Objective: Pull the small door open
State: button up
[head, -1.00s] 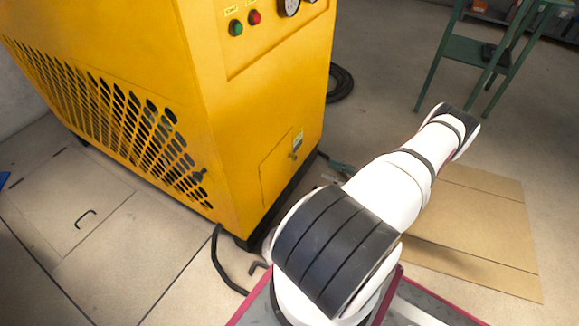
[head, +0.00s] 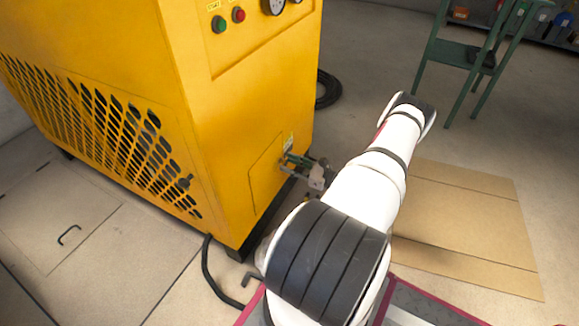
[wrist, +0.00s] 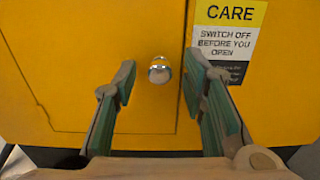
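The small door (head: 262,178) is a yellow panel low on the yellow machine's face in the head view, and it sits shut, flush with the face. The wrist view shows the door (wrist: 90,60) with a thin dark outline and a round shiny knob (wrist: 160,72) near its right edge. My gripper (wrist: 160,80) is open, with one green-padded finger on each side of the knob in that view. Neither finger visibly touches the knob. In the head view my gripper (head: 290,161) is close to the door's right side, and its fingertips hide the knob.
A yellow and white warning label (wrist: 228,35) is right of the door. The yellow machine (head: 180,70) has gauges and buttons above. A black hose (head: 216,275) lies on the floor at its corner. Cardboard (head: 470,220) lies to the right, before a green stand (head: 465,55).

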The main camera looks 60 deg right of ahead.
jog(key=shift+w, duration=0.35)
jog(key=shift+c, duration=0.6)
grip_shut()
jog(key=shift+s+a, duration=0.1)
jog(key=shift+s, duration=0.05)
